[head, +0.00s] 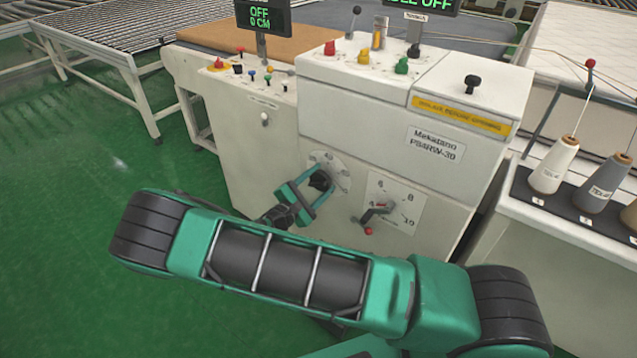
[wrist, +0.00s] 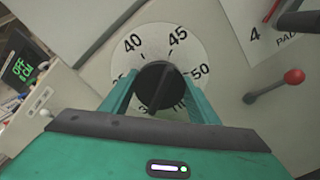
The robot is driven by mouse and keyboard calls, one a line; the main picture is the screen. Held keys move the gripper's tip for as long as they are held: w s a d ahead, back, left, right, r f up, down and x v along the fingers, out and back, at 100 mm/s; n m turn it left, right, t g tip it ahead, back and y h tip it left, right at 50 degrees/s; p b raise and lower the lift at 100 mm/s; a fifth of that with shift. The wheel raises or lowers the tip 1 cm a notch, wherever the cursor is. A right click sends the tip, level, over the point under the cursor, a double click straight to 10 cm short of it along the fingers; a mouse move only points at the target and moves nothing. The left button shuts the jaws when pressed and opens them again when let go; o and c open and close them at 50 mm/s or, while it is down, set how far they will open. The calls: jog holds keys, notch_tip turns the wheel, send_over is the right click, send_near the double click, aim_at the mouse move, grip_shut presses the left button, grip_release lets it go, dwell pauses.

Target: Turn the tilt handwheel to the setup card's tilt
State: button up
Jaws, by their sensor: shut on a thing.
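The tilt handwheel (head: 320,181) is a black knob on the front of the white machine, in front of a round pale dial. In the wrist view the knob (wrist: 160,86) sits at the middle of the dial (wrist: 186,58), with 40, 45 and 50 readable around its top and right. The lower numbers are partly hidden. My gripper (head: 318,190) is shut on the knob, one green finger on each side; the fingers also show in the wrist view (wrist: 160,100). I cannot make out a pointer setting. No setup card is readable.
To the right of the dial is a second plate (head: 397,203) with a red-tipped crank (head: 376,212). The machine (head: 400,120) has levers and coloured knobs on top. Thread cones (head: 553,165) stand on a bench at right. Green floor is open at left.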

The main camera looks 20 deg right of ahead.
jog(key=shift+f, duration=0.2)
jog(key=o, duration=1.1)
jog(key=shift+c, duration=0.2)
jog(key=v, duration=1)
jog(key=shift+s+a, duration=0.15)
jog(key=shift+a, duration=0.15)
